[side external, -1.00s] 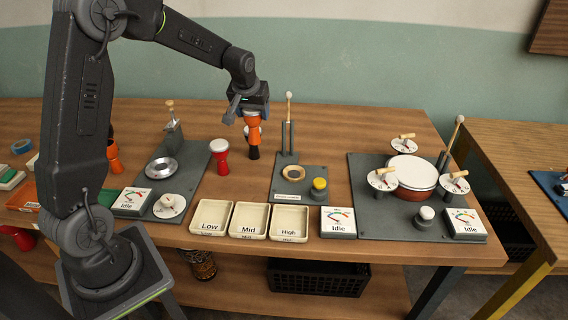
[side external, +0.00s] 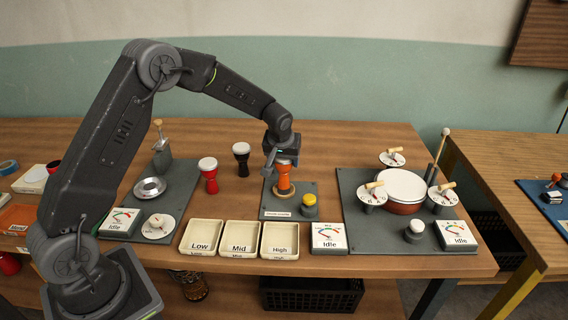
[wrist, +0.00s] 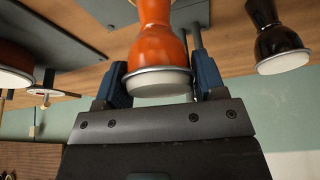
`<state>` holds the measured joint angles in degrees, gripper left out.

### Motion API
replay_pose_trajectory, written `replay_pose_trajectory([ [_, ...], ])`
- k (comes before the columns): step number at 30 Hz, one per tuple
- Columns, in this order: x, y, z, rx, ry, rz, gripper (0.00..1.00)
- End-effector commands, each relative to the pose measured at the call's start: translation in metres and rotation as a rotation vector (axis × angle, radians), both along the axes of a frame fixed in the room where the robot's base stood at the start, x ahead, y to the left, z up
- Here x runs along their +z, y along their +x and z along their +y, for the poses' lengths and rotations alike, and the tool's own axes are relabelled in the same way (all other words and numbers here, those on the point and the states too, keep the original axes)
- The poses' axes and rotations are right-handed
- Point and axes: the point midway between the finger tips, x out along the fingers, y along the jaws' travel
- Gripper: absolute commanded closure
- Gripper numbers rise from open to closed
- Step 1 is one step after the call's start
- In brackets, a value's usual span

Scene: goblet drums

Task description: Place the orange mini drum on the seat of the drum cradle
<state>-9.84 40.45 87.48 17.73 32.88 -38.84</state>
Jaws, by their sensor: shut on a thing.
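The orange mini drum (side external: 284,178) is upright over the grey drum cradle (side external: 304,187) in the side external view. My gripper (side external: 284,163) is shut on the drum near its pale top. In the wrist view my gripper (wrist: 162,82) has its blue fingers on either side of the orange drum (wrist: 157,45), by its pale head. The drum's foot is at the cradle's ring seat, which is mostly hidden. I cannot tell whether the foot rests on the seat or hovers just above it.
A red drum (side external: 208,176) and a black drum (side external: 241,157) stand to the left. A yellow button (side external: 309,200) is on the cradle's plate. Low, Mid and High trays (side external: 239,237) lie in front. A panel with a large drum (side external: 403,189) is at the right.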

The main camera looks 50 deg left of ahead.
Motion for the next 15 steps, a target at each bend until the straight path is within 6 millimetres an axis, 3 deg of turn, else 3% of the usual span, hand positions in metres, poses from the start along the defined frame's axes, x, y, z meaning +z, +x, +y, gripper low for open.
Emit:
replay_pose_trajectory([
  [3,-0.016,0.000,0.000,-0.001,0.000,0.002,0.61],
  [14,-0.020,0.000,0.000,0.000,0.000,-0.001,0.61],
  [15,-0.021,0.000,0.000,-0.001,0.000,-0.001,0.35],
])
